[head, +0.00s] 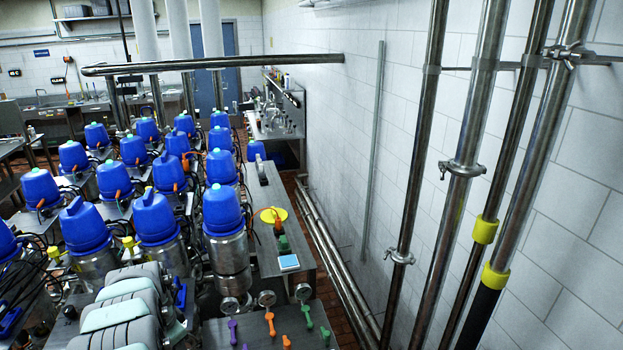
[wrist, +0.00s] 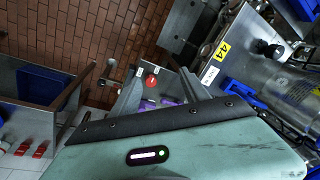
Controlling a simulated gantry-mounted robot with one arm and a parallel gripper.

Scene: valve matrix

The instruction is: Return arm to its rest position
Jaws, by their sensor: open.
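My gripper (wrist: 163,76) shows in the wrist view as two grey fingers, apart from each other, reaching out beyond a teal housing with a black bolted edge. Nothing is seen held between them. The housing carries a small lit display and a green light. In the head view my arm (head: 118,312), grey with pale teal pads, lies at the bottom left, close to the blue-capped valves (head: 155,218). My gripper's fingers cannot be made out there.
Several rows of blue-capped valves stand at left and centre. A metal bench (head: 275,215) carries a yellow disc (head: 273,215). Colored handles (head: 270,322) stand at the front. Vertical pipes (head: 465,170) line the tiled right wall. The wrist view shows a yellow label (wrist: 221,50) and brick floor (wrist: 90,35).

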